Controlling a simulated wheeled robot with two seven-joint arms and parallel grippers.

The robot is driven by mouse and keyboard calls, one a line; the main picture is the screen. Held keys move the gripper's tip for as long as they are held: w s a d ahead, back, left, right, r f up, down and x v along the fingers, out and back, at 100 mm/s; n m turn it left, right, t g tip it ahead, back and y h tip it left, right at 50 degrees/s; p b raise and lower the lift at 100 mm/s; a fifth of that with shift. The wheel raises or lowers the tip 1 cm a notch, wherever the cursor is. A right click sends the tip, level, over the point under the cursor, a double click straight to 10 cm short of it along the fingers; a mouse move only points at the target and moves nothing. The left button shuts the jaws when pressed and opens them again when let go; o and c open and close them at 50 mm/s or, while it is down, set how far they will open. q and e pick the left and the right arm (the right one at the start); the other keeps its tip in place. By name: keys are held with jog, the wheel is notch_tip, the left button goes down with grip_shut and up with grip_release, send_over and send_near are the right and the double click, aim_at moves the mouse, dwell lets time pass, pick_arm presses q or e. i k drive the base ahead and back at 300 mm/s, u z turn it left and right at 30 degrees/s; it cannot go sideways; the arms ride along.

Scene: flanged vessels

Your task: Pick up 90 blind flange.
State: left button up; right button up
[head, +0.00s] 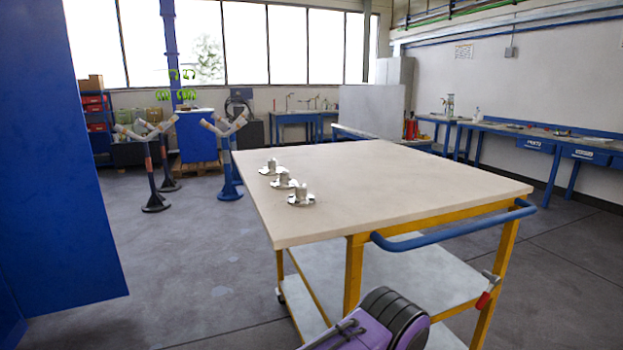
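Three small metal flanged pieces stand in a slanting row near the left edge of the cart's tabletop (400,180). The nearest flanged piece (301,199) has a round base disc with a short upright part. The middle flanged piece (284,181) and the farthest flanged piece (270,168) look alike. They are too small to tell which is the 90 blind flange. Neither of my grippers shows in the head view. A purple and black part at the bottom centre looks like part of my own arm.
The yellow-framed cart has a blue handle (455,230) at its near right end and a lower shelf (400,262). A tall blue panel (55,150) stands close on the left. Most of the tabletop is bare. Floor is open between panel and cart.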

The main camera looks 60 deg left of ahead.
aim_at(283, 183)
jog(key=z, duration=0.25)
jog(key=k, duration=0.25)
jog(key=u, duration=1.35)
jog(key=i, duration=0.9)
jog(key=u, duration=0.95)
